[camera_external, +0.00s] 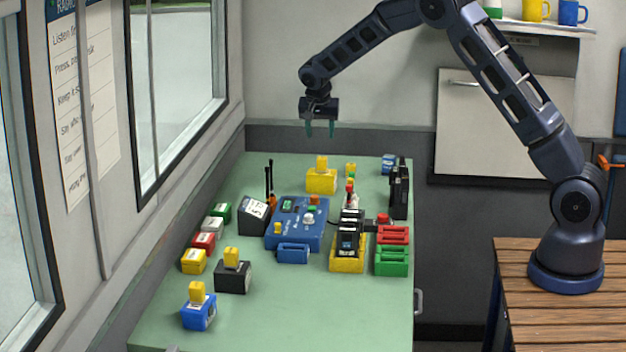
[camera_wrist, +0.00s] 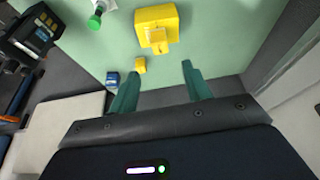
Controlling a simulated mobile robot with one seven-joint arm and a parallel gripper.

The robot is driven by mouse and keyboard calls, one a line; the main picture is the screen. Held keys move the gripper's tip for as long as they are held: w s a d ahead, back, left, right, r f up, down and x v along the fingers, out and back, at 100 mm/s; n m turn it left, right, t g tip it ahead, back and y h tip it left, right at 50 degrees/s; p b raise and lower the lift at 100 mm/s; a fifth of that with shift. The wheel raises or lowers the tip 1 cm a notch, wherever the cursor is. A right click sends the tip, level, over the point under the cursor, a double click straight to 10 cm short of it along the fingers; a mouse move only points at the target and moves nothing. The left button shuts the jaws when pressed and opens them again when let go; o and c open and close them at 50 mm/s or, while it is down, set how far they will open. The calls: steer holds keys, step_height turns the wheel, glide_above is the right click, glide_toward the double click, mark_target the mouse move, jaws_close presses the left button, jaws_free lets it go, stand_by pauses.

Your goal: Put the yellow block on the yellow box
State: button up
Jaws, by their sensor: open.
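A yellow box (camera_external: 321,184) stands at the back of the green counter, with a yellow block (camera_external: 321,162) upright on its top. The same yellow box (camera_wrist: 157,16) and its block (camera_wrist: 155,37) show at the top of the wrist view. Another yellow block (camera_external: 231,257) stands on a black box (camera_external: 233,279), and one (camera_external: 197,289) stands on a blue box (camera_external: 198,314) at the front. A small yellow box (camera_external: 194,263) with a pale label sits at the left. My gripper (camera_external: 320,130) is open and empty, pointing down above the counter's back end.
A blue console (camera_external: 296,230) fills the middle. Radios in a yellow holder (camera_external: 347,262), red (camera_external: 393,235) and green (camera_external: 392,264) boxes, and a tall black radio (camera_external: 399,190) stand along the right. The front right of the counter is clear.

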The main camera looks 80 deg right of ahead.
steer(key=s+a+r+n+t+y, duration=0.1)
steer(key=s+a+r+n, duration=0.2)
steer(key=s+a+r, duration=0.5)
steer(key=s+a+r+n+t+y, duration=0.15)
steer(key=a+r, duration=0.45)
steer(key=a, duration=0.6)
steer(key=s+a+r+n+t, duration=0.1)
steer(key=s+a+r+n, duration=0.35)
steer(key=a+r, duration=0.45)
steer(key=s+a+f+n+y, duration=0.1)
steer(key=s+a+n, duration=0.3)
steer(key=s+a, duration=0.6)
steer(key=s+a+n+t+y, duration=0.1)
steer(key=s+a+n, duration=0.4)
steer(key=s+a, duration=0.6)
steer(key=s, duration=0.7)
steer(key=shift+a+f, duration=0.3)
steer(key=shift+f, duration=0.05)
